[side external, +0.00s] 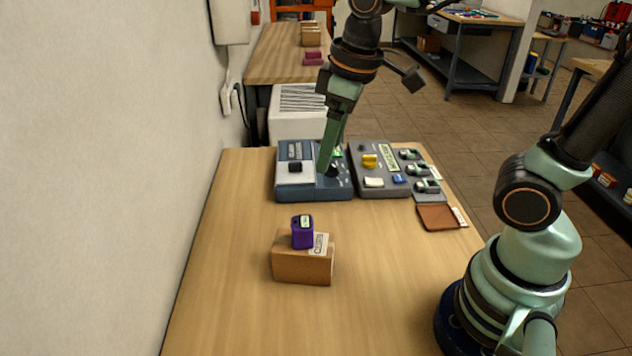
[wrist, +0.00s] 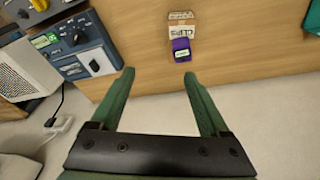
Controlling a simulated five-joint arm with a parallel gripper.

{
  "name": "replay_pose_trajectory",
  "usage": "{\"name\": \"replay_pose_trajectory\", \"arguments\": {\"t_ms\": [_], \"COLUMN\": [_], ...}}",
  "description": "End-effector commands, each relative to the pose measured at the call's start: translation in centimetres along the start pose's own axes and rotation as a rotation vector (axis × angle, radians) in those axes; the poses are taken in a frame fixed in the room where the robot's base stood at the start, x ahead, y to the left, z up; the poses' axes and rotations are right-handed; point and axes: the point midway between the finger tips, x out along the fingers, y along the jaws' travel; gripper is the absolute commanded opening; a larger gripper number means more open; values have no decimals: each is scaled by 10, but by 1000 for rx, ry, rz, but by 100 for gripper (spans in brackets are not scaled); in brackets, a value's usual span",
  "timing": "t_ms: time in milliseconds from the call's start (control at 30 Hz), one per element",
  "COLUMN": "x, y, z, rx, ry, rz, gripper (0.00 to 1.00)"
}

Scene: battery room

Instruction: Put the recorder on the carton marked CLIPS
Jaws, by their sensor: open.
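A small purple recorder (side external: 302,232) with a pale label stands on top of the brown carton (side external: 301,267), toward its back edge. In the wrist view the recorder (wrist: 181,49) sits against the carton (wrist: 181,18), whose label reads CLIPS. My gripper (side external: 324,172) is above the blue-grey device at the back of the table, well away from the carton. In the wrist view my gripper (wrist: 157,75) has its green fingers apart with nothing between them.
A blue-grey device (side external: 290,190) and a grey panel (side external: 385,189) with several knobs stand at the table's back. A brown flat piece (side external: 436,218) lies at the right. A wall (side external: 110,180) bounds the left side. The table front is clear.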

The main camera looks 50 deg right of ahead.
Motion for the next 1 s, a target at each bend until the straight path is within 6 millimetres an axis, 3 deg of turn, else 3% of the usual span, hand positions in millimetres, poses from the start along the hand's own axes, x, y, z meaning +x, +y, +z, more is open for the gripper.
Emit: {"name": "replay_pose_trajectory", "arguments": {"t_ms": [133,333,1000], "x": [-9,-12,-12], "y": [20,34,36], "z": [22,38,41], "rx": [210,377,409], "ry": [129,234,254], "rz": [51,85,90], "gripper": [79,79,79]}}
